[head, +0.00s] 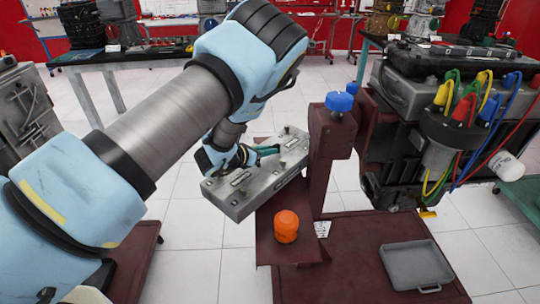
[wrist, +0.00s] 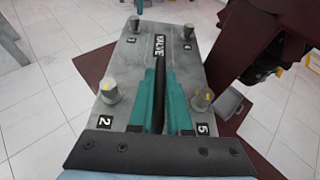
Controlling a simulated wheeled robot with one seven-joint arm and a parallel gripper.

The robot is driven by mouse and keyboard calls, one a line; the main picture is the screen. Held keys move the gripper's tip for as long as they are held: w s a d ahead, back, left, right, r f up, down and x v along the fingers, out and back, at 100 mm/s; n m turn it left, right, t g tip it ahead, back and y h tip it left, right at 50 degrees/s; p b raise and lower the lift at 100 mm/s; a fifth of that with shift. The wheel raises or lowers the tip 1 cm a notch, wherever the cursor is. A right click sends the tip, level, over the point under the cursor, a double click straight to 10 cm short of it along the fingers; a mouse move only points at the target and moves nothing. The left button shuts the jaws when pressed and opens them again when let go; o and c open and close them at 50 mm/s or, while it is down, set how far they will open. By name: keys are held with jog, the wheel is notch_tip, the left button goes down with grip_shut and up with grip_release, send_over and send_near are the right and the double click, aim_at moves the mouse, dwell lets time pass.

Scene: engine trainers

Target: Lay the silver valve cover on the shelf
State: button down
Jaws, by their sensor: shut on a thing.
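The silver valve cover (head: 240,197) is a long grey block with raised posts and a label on top. My gripper (head: 265,151) is shut on it from above, at a raised part along its middle. In the wrist view, the teal fingers of my gripper (wrist: 166,68) lie on both sides of a dark ridge on the valve cover (wrist: 128,75). The cover looks held in the air, over or beside a dark red shelf (head: 289,254) on the engine stand. The cover hides part of the shelf; the gap between them is hard to judge.
An orange cap (head: 286,226) stands on the shelf. The red post (head: 325,150) with a blue knob (head: 339,101) rises close to the cover's right end. The engine (head: 440,110) with coloured cables hangs further right. A grey tray (head: 415,265) lies on the red base.

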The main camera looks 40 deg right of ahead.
aim_at(272, 157)
jog(key=shift+d+r, duration=0.2)
jog(key=shift+d, duration=0.2)
jog(key=shift+w+d+f+p, duration=0.1)
jog(key=shift+f+p, duration=0.2)
jog(key=shift+p, duration=0.1)
jog(key=shift+f+p, duration=0.6)
jog(key=shift+f, duration=0.95)
jog(key=c, duration=0.9)
grip_release()
jog(key=shift+f, duration=0.1)
jog(key=shift+o, duration=0.2)
jog(key=b+v, duration=0.4)
jog(key=v, duration=0.8)
